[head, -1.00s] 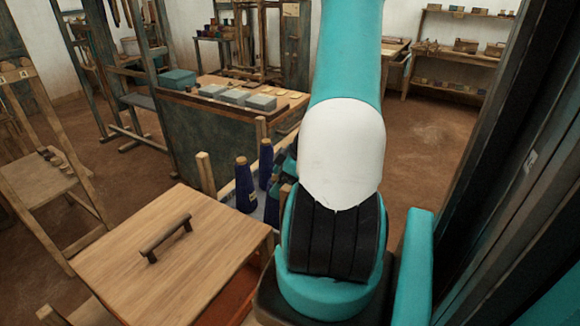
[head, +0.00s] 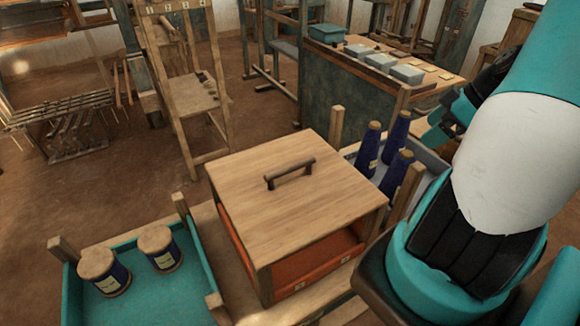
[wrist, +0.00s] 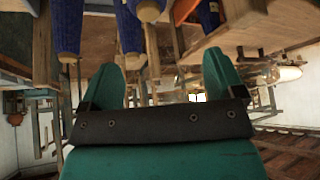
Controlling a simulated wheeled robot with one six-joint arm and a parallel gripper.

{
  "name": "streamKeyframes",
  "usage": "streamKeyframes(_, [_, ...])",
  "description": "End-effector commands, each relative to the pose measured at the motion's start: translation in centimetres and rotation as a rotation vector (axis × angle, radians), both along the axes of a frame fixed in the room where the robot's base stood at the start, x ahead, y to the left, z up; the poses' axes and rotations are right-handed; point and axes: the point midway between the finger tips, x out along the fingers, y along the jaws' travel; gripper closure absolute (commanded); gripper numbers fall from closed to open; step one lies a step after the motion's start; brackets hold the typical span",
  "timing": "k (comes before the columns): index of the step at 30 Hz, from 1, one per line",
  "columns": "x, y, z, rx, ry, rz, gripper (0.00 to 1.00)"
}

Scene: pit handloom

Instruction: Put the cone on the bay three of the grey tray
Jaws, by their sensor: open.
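Three dark blue yarn cones stand upright close together at the right in the head view: a left one (head: 368,150), a rear one (head: 397,135) and a front one (head: 395,176). They stand in a pale grey tray (head: 430,158), partly hidden by the cones and my arm; I cannot make out its bay numbers. The wrist view is upside down, with the blue cones (wrist: 130,35) along its top. My gripper (wrist: 163,78) is open and empty, its teal fingers apart and pointing toward the cones' side. In the head view it is largely hidden near the cones.
A wooden box with a handled lid (head: 255,180) and orange inside stands left of the cones. A teal tray (head: 190,300) with two spools (head: 158,248) lies front left. Wooden posts (head: 336,128) rise near the cones. A bench (head: 345,105) with grey boxes stands behind.

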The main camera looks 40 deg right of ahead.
Motion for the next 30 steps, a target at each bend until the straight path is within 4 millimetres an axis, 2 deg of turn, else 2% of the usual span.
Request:
streamKeyframes(1, [2.0,1.8,0.7,0.008,0.016,0.035,0.12])
streamKeyframes(3, [4.7,5.0,1.8,0.030,0.051,0.070,0.12])
streamKeyframes(5, [6.8,8.3,2.8,0.049,0.090,0.100,0.12])
streamKeyframes(6, [7.9,10.8,3.4,0.060,0.116,0.119,0.12])
streamKeyframes(8, [9.2,14.5,4.3,0.070,0.151,0.144,0.12])
streamKeyframes(9, [9.7,17.0,4.8,0.076,0.176,0.160,0.12])
streamKeyframes(11, [10.1,20.7,5.6,0.081,0.212,0.182,0.12])
streamKeyframes(12, [10.1,23.2,6.1,0.082,0.234,0.199,0.12])
streamKeyframes(15, [9.0,29.1,7.2,0.081,0.288,0.230,0.12])
streamKeyframes(18, [6.8,34.3,8.2,0.074,0.332,0.259,0.12])
streamKeyframes(21, [4.1,38.1,8.9,0.066,0.369,0.279,0.12])
streamKeyframes(25, [1.1,41.0,9.4,0.059,0.400,0.293,0.12])
streamKeyframes(30, [-0.8,42.3,9.6,0.055,0.420,0.294,0.12])
